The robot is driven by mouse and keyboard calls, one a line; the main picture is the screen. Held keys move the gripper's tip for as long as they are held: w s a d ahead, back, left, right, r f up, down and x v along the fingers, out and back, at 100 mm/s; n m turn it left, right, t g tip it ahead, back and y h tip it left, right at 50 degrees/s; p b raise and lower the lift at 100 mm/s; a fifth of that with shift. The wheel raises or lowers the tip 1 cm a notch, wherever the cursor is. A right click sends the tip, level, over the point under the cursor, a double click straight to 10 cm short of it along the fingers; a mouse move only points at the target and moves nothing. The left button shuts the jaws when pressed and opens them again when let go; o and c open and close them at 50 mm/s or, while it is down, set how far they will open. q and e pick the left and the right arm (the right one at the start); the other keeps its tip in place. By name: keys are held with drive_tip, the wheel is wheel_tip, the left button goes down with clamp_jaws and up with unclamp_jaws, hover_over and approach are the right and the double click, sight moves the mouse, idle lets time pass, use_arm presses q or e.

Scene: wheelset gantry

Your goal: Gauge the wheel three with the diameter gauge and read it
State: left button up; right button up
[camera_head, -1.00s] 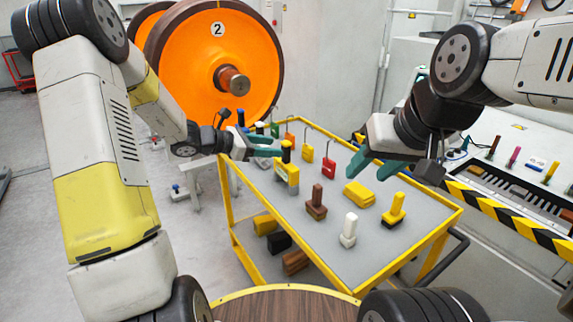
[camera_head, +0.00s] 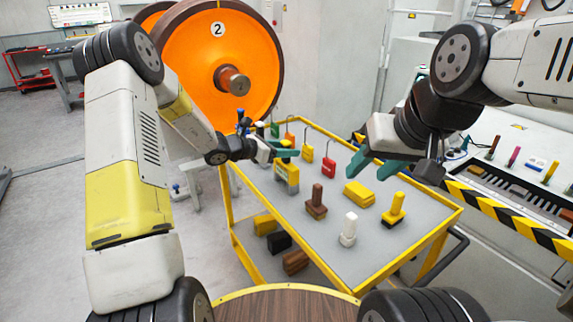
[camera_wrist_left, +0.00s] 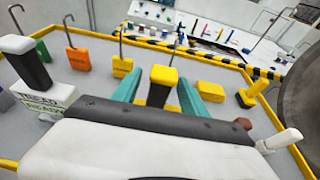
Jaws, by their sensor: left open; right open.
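A yellow tool with a grey display face (camera_head: 287,178) stands upright on the cart; I cannot read its label. Its black handle with a yellow cap (camera_wrist_left: 160,85) shows in the left wrist view between the teal fingers of my left gripper (camera_wrist_left: 168,92). The left gripper (camera_head: 285,152) is open at the handle; I cannot tell if it touches. My right gripper (camera_head: 378,165) is open and empty above the cart's right side. An orange wheel marked 2 (camera_head: 195,65) stands behind the cart. No wheel marked 3 is visible.
The yellow-edged cart (camera_head: 345,268) also holds a brown tool (camera_head: 316,203), a white one (camera_head: 348,229), a yellow one (camera_head: 394,211), a yellow block (camera_head: 359,193) and hooked tags (camera_head: 328,167). A white-green tool lettered TREAD (camera_wrist_left: 45,100) stands left in the wrist view. A striped bench edge (camera_head: 500,214) lies right.

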use_arm(q)
clamp_jaws()
idle(1.3)
